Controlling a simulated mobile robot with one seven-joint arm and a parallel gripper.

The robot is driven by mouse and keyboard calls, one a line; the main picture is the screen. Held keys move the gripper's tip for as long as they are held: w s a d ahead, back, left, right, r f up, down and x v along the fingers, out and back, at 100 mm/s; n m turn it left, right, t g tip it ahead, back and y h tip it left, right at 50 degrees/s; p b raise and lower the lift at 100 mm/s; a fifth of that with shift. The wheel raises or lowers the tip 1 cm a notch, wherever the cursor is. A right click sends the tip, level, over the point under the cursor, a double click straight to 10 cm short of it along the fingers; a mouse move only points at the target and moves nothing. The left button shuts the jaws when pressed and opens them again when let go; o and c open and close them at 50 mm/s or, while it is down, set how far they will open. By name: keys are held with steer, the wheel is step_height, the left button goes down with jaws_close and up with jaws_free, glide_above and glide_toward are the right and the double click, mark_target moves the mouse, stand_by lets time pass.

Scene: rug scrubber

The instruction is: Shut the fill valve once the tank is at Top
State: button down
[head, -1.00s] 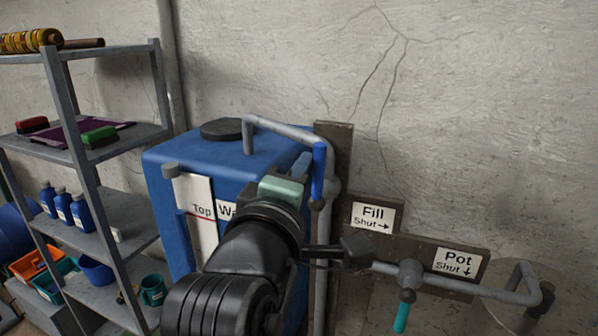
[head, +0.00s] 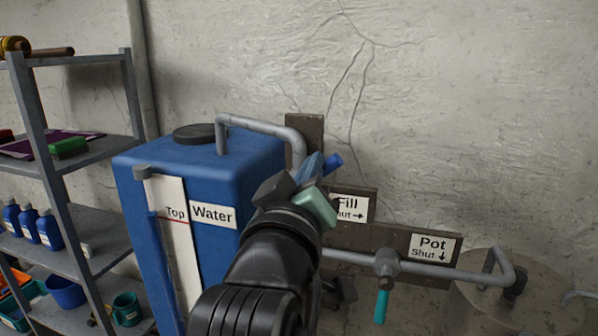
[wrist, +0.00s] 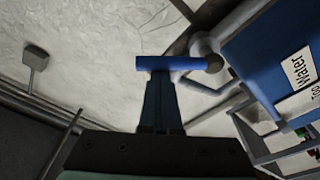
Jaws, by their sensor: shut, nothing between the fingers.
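The blue fill valve handle (head: 333,161) slants up and to the right, its lower part hidden behind my gripper (head: 312,168). In the wrist view the handle (wrist: 180,63) lies across the tips of my shut gripper (wrist: 158,78); the fingers look to be against it or very close, not around it. The Fill sign (head: 350,205), with its arrow pointing right, is partly covered by my gripper. The blue water tank (head: 135,190) has a white gauge board (head: 183,255) with a red line at Top. The blue column (head: 158,245) beside it reaches about that line.
The pot valve's teal handle (head: 381,306) hangs down on the lower pipe, below the Pot sign (head: 432,248). A grey shelf (head: 90,157) with bottles and tubs stands at the left. A bent grey pipe (head: 262,128) runs over the tank top.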

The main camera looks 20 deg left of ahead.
steer(key=f+m+b, duration=0.1)
steer(key=m, duration=0.1)
steer(key=d+f+m+h+b, duration=0.1)
steer(key=m, duration=0.1)
steer(key=d+f+m+b, duration=0.1)
steer(key=m, duration=0.1)
steer(key=shift+d+f+m+b, duration=0.15)
steer(key=shift+m+b, duration=0.2)
steer(key=shift+m, duration=0.05)
steer(key=shift+f, duration=0.1)
stand_by(0.5)
